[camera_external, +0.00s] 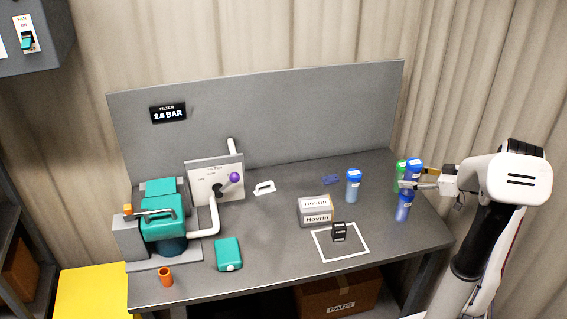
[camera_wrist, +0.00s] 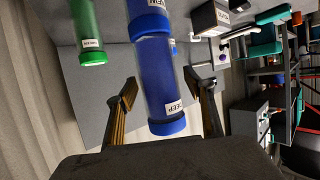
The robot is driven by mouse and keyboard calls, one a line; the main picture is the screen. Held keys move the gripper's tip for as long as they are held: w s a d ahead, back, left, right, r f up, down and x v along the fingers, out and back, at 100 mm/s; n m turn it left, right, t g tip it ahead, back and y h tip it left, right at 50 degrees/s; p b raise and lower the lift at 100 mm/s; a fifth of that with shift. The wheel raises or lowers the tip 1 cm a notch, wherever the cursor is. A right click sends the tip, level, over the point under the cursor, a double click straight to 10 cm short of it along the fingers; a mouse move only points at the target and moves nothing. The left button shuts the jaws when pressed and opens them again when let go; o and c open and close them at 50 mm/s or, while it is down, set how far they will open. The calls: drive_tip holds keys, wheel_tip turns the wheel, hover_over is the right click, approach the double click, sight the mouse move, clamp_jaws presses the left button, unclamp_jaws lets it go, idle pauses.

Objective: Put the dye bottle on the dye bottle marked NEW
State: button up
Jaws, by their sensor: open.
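In the wrist view a blue dye bottle labelled DEEP (camera_wrist: 160,75) lies between my open fingers, with clear space on both sides. It lines up end to end with another blue bottle marked NEW (camera_wrist: 143,8). In the external view one blue bottle (camera_external: 415,168) appears to stand on top of a lower blue bottle (camera_external: 403,209). My gripper (camera_external: 412,184) is open at the height where the two meet and partly hides the join. I cannot tell exactly how they touch. My fingers also show in the wrist view (camera_wrist: 164,100).
A green bottle (camera_wrist: 85,30) stands close beside the blue ones, behind them in the external view (camera_external: 400,171). Another blue bottle (camera_external: 353,186) stands further left. The table's front right is clear.

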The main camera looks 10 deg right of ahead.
drive_tip(key=shift+s+d+r, duration=0.25)
drive_tip(key=shift+s+d, duration=0.2)
drive_tip(key=shift+s, duration=0.05)
wheel_tip(320, 180, up, 8)
drive_tip(key=s+d, duration=0.2)
drive_tip(key=shift+s+r, duration=0.15)
drive_tip(key=shift+s, duration=0.1)
idle(0.6)
